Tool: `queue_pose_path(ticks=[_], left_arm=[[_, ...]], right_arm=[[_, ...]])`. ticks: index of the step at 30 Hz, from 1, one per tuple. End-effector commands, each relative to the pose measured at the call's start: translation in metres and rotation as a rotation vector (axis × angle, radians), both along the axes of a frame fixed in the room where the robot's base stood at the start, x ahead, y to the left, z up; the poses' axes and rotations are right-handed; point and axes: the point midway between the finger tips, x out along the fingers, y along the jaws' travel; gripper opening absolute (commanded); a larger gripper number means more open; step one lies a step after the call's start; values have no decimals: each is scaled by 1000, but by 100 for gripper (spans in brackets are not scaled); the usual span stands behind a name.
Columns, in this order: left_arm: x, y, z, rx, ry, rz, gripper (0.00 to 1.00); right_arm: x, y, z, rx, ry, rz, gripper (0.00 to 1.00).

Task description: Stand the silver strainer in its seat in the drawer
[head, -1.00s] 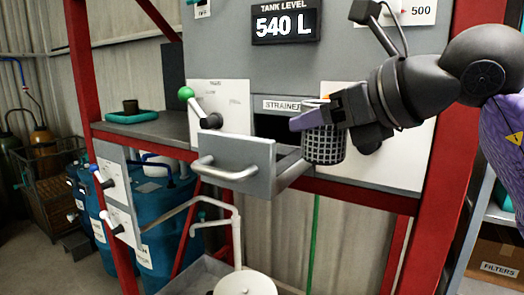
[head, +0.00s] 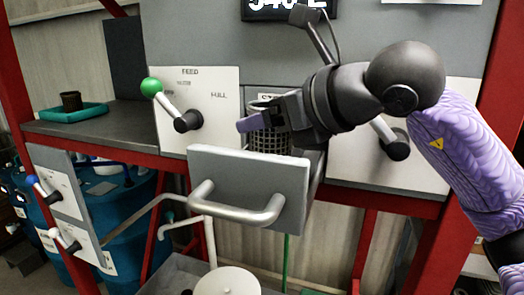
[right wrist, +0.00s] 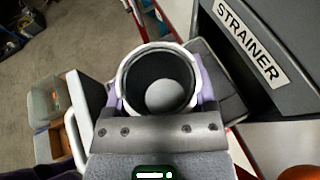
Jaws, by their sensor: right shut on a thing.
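The silver strainer (head: 268,142) is a mesh cylinder, upright behind the front panel of the open drawer (head: 248,180). My right gripper (head: 262,120) is shut on it near its top. In the right wrist view, I look down into the strainer's round mouth (right wrist: 158,82), with purple fingers on both sides. The drawer's inside is mostly hidden by its front in the head view, so I cannot tell whether the strainer's bottom touches the seat. The seat itself is hidden. My left gripper is not in view.
The drawer's bar handle (head: 240,208) sticks out in front. A green-knobbed feed lever (head: 168,104) is on the left panel, and another lever (head: 388,140) is behind my right arm. A teal tray (head: 74,112) with a dark pot stands on the left shelf.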

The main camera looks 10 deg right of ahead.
Motion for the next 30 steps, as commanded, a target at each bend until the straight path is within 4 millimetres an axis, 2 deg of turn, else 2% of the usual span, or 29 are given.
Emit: queue_pose_path(ticks=[3, 5, 16, 17, 18, 28, 30], left_arm=[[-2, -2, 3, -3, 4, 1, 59], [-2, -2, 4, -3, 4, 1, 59], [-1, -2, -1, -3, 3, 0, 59], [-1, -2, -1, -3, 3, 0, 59], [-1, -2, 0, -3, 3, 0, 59], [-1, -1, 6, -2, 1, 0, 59], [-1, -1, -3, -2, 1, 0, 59]], right_arm=[[0, 0, -27, -3, 5, 0, 14], [0, 0, -35, -1, 4, 1, 14], [0, 0, -41, 1, 0, 2, 14], [0, 0, -41, 0, 1, 2, 77], [0, 0, -40, 0, 1, 2, 86], [0, 0, -35, 0, 1, 1, 88], [-10, -7, -34, 1, -3, -1, 88]])
